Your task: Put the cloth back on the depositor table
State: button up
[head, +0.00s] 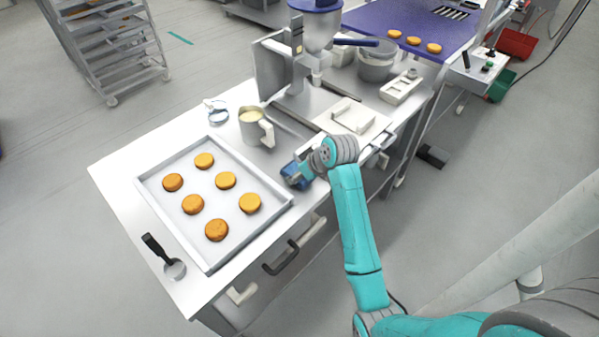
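A small blue bundle, which looks like the cloth (290,176), is at the end of my arm, by the right edge of the tray. My gripper (303,171) is low over the depositor table (118,172), against the blue cloth. The fingers are small and partly hidden by my wrist, so I cannot tell whether they are closed on the cloth. I also cannot tell whether the cloth touches the tabletop.
A tray (157,205) of several golden rounds fills the table's front. A purple conveyor (395,22) is beyond.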

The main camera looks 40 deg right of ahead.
jog(key=shift+s+f, duration=0.2)
jog(key=shift+f, duration=0.65)
jog(key=o, duration=1.4)
jog(key=shift+f, duration=0.15)
jog(key=shift+c, duration=0.2)
jog(key=v, duration=1.2)
jog(key=shift+w+r, duration=0.25)
jog(key=shift+r, duration=0.15)
jog(key=shift+s+a, duration=0.1)
jog(key=shift+a, duration=0.05)
